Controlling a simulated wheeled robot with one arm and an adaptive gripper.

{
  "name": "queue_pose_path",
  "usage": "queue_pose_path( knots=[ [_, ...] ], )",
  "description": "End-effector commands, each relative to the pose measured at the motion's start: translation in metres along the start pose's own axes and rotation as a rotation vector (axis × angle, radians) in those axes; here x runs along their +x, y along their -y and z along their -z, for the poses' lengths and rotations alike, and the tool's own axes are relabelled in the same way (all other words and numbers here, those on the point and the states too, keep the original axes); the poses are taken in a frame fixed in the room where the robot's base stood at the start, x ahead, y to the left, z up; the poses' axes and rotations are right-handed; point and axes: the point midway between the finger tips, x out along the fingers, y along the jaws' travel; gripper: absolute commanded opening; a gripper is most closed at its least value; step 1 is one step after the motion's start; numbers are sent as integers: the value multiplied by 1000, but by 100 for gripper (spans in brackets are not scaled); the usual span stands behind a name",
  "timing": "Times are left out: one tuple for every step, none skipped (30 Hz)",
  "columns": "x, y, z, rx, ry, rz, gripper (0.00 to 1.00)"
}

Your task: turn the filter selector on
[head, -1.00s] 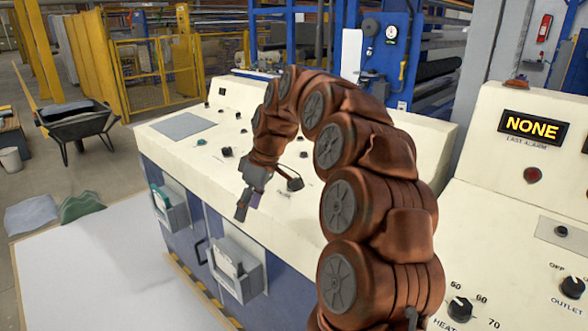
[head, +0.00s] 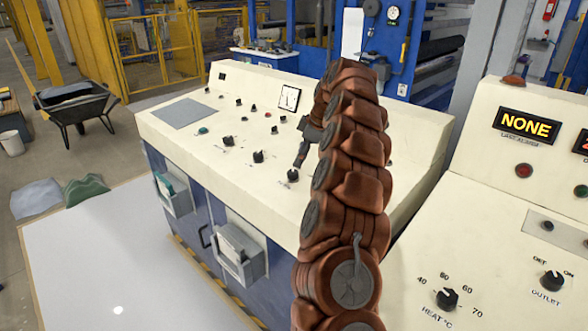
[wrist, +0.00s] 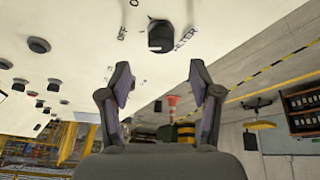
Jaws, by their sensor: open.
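The filter selector is a black round knob (wrist: 161,35) on the cream console top, with "OFF" and part of a label ending in "LTER" beside it in the wrist view. That view is upside down, and I cannot tell which way the knob points. In the head view a black knob (head: 292,175) lies just below my gripper (head: 300,158) and looks like the same one. My gripper is open and empty in the wrist view (wrist: 160,72). Its fingertips are apart from the knob, which sits ahead of the gap between them.
The cream console (head: 240,95) carries several other black knobs, a dial meter (head: 289,98) and a grey panel (head: 184,113). At the right a second console has a heat knob (head: 447,298), an outlet knob (head: 552,281) and a "NONE" display (head: 527,126).

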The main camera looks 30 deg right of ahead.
Motion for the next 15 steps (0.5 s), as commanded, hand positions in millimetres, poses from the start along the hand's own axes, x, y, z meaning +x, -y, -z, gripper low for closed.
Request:
queue_pose_path(
  knots=[
    [5, 1, 0, 0, 1, 5, 64],
    [9, 2, 0, 0, 1, 8, 64],
    [14, 3, 0, 0, 1, 10, 64],
    [18, 3, 0, 0, 1, 9, 64],
    [22, 2, 1, 1, 0, 8, 64],
    [28, 2, 1, 1, 0, 7, 64],
    [33, 2, 1, 1, 0, 8, 64],
    [38, 3, 1, 1, 1, 9, 64],
    [44, 3, 1, 1, 1, 9, 64],
    [48, 2, 1, 1, 1, 8, 64],
    [52, 2, 1, 1, 1, 7, 64],
    [57, 2, 0, 1, 1, 7, 64],
    [60, 2, 0, 1, 2, 8, 64],
    [62, 3, 0, 1, 2, 8, 64],
    [64, 3, 0, 1, 2, 8, 64]
  ],
)
